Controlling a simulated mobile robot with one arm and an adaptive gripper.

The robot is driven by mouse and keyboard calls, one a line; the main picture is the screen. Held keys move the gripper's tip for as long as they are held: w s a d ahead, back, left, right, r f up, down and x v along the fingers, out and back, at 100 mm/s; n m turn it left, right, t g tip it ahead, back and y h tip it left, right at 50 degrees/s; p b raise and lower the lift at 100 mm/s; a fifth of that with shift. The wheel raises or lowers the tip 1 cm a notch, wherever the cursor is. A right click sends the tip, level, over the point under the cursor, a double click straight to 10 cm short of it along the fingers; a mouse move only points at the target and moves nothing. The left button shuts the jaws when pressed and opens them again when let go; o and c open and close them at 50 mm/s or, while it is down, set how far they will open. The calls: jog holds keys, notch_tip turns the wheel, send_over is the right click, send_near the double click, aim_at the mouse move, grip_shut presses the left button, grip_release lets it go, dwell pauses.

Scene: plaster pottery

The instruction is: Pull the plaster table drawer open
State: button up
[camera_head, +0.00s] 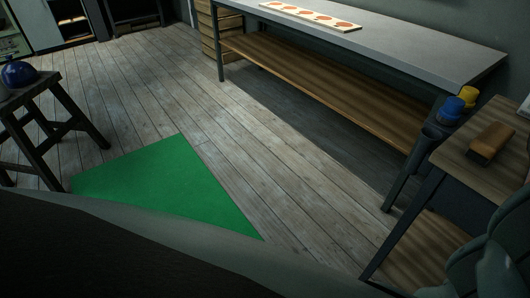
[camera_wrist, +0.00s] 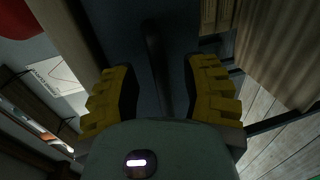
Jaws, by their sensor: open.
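My gripper (camera_wrist: 158,82) is open in the wrist view, with one yellow ridged finger on each side. A dark bar (camera_wrist: 153,50), which looks like a handle, runs between the fingers without either visibly closed on it. Behind it is a dark blue-grey panel (camera_wrist: 175,30), which looks like a drawer front. I cannot tell how far the bar is from the fingers or whether the drawer stands open. In the head view a small wood-topped table (camera_head: 478,172) with dark legs stands at the right; its drawer cannot be made out there. My gripper is not clearly visible in that view.
A wooden block-like tool (camera_head: 491,140) lies on the small table; blue and yellow containers (camera_head: 459,100) are beside it. A long grey bench (camera_head: 400,45) runs along the back. A stool (camera_head: 45,95) holds a blue pot (camera_head: 19,74). Plank floor around the green mat (camera_head: 165,185) is clear.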

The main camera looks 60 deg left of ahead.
jog(key=shift+x, duration=0.75)
jog(key=shift+a, duration=0.1)
jog(key=shift+o, duration=0.2)
jog(key=shift+s, duration=0.1)
grip_shut()
